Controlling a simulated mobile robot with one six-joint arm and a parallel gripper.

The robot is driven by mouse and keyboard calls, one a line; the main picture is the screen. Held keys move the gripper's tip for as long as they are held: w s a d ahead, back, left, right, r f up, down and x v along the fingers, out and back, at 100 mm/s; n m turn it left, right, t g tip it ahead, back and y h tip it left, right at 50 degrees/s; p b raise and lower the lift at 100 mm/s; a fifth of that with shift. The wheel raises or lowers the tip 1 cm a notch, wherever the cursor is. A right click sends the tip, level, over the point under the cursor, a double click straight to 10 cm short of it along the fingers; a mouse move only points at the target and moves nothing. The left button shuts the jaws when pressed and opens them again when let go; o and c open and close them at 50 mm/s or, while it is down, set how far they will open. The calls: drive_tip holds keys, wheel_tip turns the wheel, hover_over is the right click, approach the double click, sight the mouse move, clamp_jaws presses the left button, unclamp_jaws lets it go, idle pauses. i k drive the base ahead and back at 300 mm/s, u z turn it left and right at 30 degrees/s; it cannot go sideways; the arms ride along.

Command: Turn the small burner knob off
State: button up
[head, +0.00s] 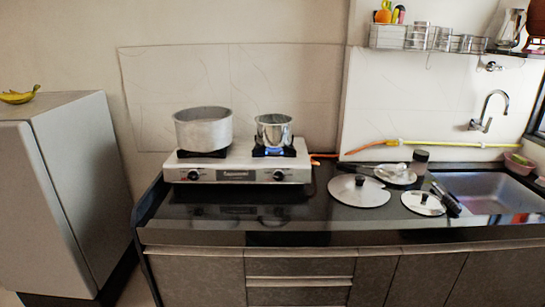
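A white two-burner gas stove (236,175) stands on the black counter. It has two black knobs on its front, a left knob (193,175) and a right knob (279,175). A large grey pot (203,127) sits on the left burner. A smaller shiny pot (273,130) sits on the right burner (273,151), where a blue flame glow shows beneath it. Which way each knob points is too small to tell. My gripper is not in view.
Lids (358,191) and a dark jar (420,160) lie to the right of the stove, before the sink (490,192). An orange hose runs behind. A grey fridge (60,190) stands at left. The counter (240,222) before the stove is clear.

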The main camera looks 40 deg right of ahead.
sight(278, 175)
drive_tip(key=u, duration=1.15)
drive_tip(key=k, duration=0.15)
drive_tip(key=z, duration=2.05)
drive_tip(key=k, duration=0.9)
drive_tip(key=u, duration=0.2)
drive_tip(key=i, duration=0.85)
